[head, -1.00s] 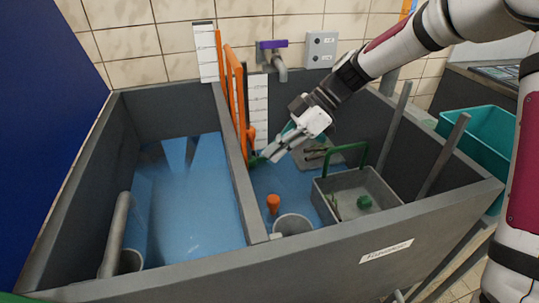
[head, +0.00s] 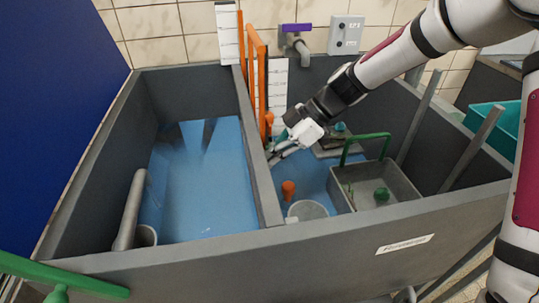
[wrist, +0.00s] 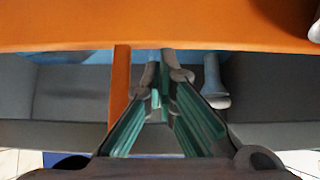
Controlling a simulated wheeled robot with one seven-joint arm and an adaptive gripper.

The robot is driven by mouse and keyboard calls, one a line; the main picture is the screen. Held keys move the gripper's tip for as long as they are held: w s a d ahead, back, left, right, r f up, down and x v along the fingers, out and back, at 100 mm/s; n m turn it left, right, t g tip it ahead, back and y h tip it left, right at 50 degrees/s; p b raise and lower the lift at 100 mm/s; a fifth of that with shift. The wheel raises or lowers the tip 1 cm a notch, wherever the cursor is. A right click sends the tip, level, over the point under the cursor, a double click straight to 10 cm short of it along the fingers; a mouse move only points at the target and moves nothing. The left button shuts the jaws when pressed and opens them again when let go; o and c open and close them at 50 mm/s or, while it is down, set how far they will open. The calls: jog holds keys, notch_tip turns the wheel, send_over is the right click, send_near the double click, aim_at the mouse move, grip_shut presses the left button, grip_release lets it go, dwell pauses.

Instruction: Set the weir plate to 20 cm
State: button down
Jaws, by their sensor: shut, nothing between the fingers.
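The orange weir plate (head: 257,75) stands upright in the dividing wall between the two tank compartments. Beside it are two white scale boards, one on the left (head: 228,35) and one on the right (head: 277,85); their figures are too small to read. My gripper (head: 271,158) is shut and empty, low on the right side of the weir plate, close to the wall. Whether it touches the plate cannot be told. In the wrist view, my closed fingers (wrist: 161,62) point at a broad orange surface (wrist: 150,25), with an orange upright (wrist: 120,85) just left of them.
The left compartment holds blue water (head: 205,185) and a grey pipe (head: 131,210). The right compartment holds an orange plug (head: 288,190), a round grey cup (head: 308,209) and a grey basket (head: 350,199) with a green handle. A purple-handled tap (head: 296,28) is above.

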notch_tip(320, 180, down, 10)
jog(key=b, duration=0.7)
